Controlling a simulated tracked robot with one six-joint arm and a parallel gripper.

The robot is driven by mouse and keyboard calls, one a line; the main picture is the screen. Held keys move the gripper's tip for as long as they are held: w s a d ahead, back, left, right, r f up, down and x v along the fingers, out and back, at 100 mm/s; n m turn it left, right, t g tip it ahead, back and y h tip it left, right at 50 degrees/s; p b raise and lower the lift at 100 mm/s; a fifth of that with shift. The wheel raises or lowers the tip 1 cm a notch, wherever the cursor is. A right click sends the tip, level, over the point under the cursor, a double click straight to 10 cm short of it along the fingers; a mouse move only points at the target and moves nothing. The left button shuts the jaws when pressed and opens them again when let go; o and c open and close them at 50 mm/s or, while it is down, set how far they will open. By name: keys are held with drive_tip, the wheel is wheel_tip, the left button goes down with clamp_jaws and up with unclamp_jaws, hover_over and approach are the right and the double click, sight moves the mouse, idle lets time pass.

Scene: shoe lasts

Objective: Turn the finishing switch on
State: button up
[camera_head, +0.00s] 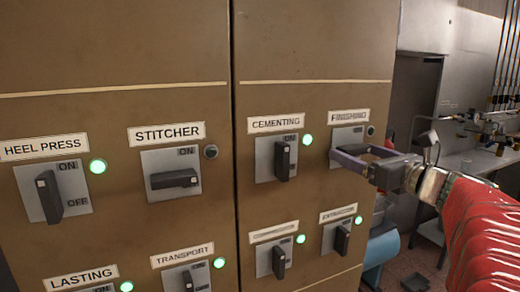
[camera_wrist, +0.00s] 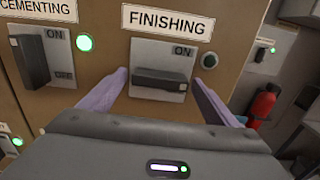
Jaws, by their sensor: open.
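The finishing switch (camera_wrist: 161,78) is a grey plate under a FINISHING label (camera_wrist: 168,22). Its dark handle lies horizontal, and the lamp (camera_wrist: 209,61) to its right is dark. ON shows at the plate's upper right. In the head view the switch plate (camera_head: 347,136) is at the upper right of the cabinet, partly hidden by my gripper (camera_head: 352,158). My gripper also shows in the wrist view (camera_wrist: 160,88), with its purple fingers open, one on each side of the handle. I cannot tell whether they touch it.
The brown cabinet (camera_head: 310,45) carries several other switches. The cementing (camera_head: 282,160) and heel press (camera_head: 49,195) handles stand upright with green lamps lit. The stitcher handle (camera_head: 174,180) is horizontal with a dark lamp. A red extinguisher (camera_wrist: 264,103) stands beyond the cabinet.

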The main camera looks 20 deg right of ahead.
drive_tip(key=shift+w, duration=0.1)
drive_tip(key=shift+c, duration=0.4)
drive_tip(key=c, duration=0.9)
drive_tip(key=shift+d, duration=0.15)
drive_tip(key=shift+c, duration=0.3)
